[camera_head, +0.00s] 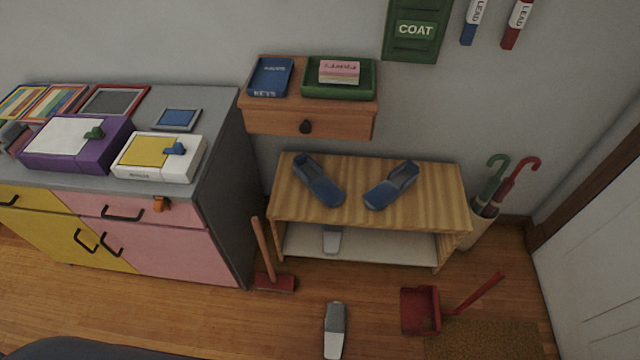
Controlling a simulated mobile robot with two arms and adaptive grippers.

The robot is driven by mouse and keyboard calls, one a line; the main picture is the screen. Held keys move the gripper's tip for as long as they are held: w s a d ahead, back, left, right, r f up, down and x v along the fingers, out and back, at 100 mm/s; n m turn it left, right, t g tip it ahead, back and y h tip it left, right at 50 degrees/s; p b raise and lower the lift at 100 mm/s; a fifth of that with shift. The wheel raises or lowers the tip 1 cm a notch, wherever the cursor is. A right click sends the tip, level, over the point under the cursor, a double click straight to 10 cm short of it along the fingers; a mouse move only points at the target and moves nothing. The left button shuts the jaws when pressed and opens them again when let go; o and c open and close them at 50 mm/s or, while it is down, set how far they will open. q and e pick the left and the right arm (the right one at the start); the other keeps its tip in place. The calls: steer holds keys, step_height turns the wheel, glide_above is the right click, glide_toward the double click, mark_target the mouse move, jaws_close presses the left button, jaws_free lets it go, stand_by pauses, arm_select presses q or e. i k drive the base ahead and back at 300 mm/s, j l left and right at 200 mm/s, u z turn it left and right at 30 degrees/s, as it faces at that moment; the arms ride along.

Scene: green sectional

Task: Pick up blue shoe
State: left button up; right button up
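Two blue shoes lie apart on top of a striped wooden bench. The left blue shoe (326,188) slants with one end toward the back left and the other toward the front right. The right blue shoe (379,196) slants the other way, with its open end toward the back right. The bench (440,200) stands against the wall and has a pale lower shelf (385,247). Neither of my grippers is in view, and nothing is touching the shoes.
A small wall drawer (280,122) hangs above and behind the bench. A grey-topped cabinet (225,150) stands to the left. A red broom (275,282), grey-and-white object (335,332) and red dustpan (420,312) are on the floor in front. Umbrellas (508,185) stand right.

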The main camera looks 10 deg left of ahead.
mark_target(311, 173)
steer(key=j+z, duration=0.25)
steer(key=z, duration=0.15)
steer(key=k+j+z, duration=0.1)
steer(key=j+z, duration=0.15)
steer(key=z, duration=0.2)
